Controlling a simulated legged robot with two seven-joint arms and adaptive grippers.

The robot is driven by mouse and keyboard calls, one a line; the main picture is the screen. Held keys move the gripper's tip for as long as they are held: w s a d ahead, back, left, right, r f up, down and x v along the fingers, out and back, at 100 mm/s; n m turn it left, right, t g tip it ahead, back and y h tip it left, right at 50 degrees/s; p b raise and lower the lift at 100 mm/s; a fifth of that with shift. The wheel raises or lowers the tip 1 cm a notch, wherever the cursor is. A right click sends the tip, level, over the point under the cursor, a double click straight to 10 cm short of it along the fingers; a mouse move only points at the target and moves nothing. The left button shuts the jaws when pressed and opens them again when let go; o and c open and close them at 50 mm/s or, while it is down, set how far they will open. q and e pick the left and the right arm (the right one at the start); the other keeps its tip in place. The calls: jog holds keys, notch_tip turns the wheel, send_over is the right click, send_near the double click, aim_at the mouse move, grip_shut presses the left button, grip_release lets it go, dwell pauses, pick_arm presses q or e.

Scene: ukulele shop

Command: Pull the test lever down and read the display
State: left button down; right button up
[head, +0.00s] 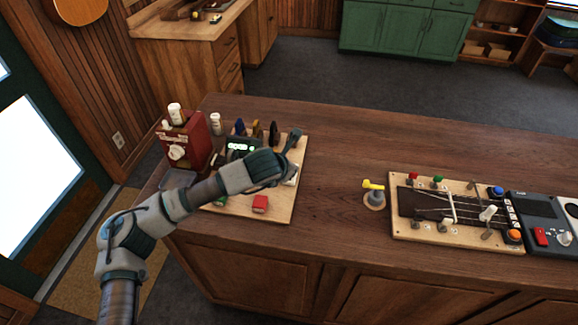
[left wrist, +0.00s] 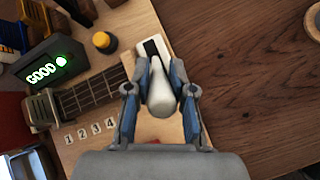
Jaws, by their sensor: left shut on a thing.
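The display (left wrist: 47,72) is a dark box with the lit green word GOOD and a round green light in the left wrist view. In the head view the display (head: 240,147) glows green, partly behind my arm. The test lever (left wrist: 161,95) has a pale rounded handle on a white plate with a dark slot; the handle extends toward my wrist. My left gripper (left wrist: 160,88) is shut on the handle, one finger on each side. In the head view my left gripper (head: 288,165) hides most of the lever. My right gripper is not in view.
The wooden board (head: 284,208) also carries a short fretted neck (left wrist: 92,96), number tiles and a red block (head: 260,204). A red box (head: 186,142) stands left of it. A yellow-topped peg (head: 374,193) and a second board (head: 440,235) stand right. Bare counter lies between.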

pick_arm(q)
jog(key=shift+s+d+f, duration=0.15)
jog(key=shift+s+f, duration=0.1)
jog(key=shift+f, duration=0.2)
jog(key=c, duration=1.2)
grip_release()
jog(key=shift+o, duration=0.9)
jog(key=shift+s+r, duration=0.1)
jog(key=shift+r, duration=0.2)
jog(key=v, duration=1.1)
jog(key=shift+a+r, duration=0.25)
jog(key=shift+r, duration=0.05)
jog(key=shift+s, duration=0.1)
